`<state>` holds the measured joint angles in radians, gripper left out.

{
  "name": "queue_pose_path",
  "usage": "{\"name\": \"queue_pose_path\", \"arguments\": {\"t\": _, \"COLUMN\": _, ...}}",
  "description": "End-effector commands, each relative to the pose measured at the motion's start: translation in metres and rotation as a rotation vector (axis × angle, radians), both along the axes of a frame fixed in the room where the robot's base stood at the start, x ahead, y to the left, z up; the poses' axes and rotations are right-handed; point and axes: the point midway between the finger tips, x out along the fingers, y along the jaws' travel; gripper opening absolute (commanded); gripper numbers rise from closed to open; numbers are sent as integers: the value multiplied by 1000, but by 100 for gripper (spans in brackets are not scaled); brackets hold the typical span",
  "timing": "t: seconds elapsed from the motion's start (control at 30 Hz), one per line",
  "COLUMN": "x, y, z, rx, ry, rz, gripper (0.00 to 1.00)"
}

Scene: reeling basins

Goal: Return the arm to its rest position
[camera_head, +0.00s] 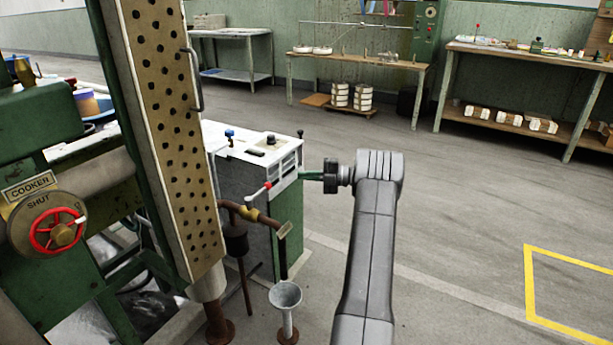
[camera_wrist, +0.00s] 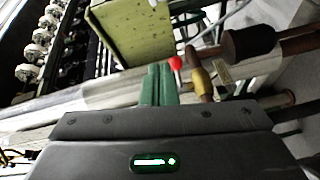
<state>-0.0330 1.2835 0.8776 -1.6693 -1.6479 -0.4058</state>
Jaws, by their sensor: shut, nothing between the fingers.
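My grey arm (camera_head: 372,240) reaches up from the bottom of the head view and bends left at its wrist. My gripper (camera_head: 304,176) points left, close to the right side of a white-topped cabinet (camera_head: 262,160); I cannot tell the exact gap. In the wrist view the two green fingers of my gripper (camera_wrist: 158,72) lie side by side, shut, with nothing seen between them. A red-tipped lever (camera_head: 258,192) on a brass valve (camera_head: 250,213) is left of and a little below the fingers. In the wrist view its red knob (camera_wrist: 176,63) shows just right of the fingertips.
A perforated panel (camera_head: 165,120) and a cooker handwheel (camera_head: 58,231) marked SHUT stand at the left. A grey funnel (camera_head: 286,294) stands low, left of my arm. Benches (camera_head: 357,62) line the back wall. The floor to the right is clear around a yellow outline (camera_head: 530,285).

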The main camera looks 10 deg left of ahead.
Motion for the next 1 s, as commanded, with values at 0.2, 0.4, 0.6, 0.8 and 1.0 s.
{"name": "queue_pose_path", "arguments": {"t": 0.2, "x": -3, "y": 2, "z": 0, "rx": 0, "ry": -1, "rz": 1, "gripper": 0}}
{"name": "queue_pose_path", "arguments": {"t": 0.4, "x": -18, "y": 10, "z": -1, "rx": 0, "ry": 0, "rz": 2, "gripper": 0}}
{"name": "queue_pose_path", "arguments": {"t": 0.6, "x": -41, "y": 22, "z": -3, "rx": 1, "ry": 1, "rz": 1, "gripper": 0}}
{"name": "queue_pose_path", "arguments": {"t": 0.8, "x": -65, "y": 34, "z": -5, "rx": 0, "ry": 0, "rz": 1, "gripper": 0}}
{"name": "queue_pose_path", "arguments": {"t": 1.0, "x": -82, "y": 43, "z": -5, "rx": 0, "ry": 0, "rz": 2, "gripper": 0}}
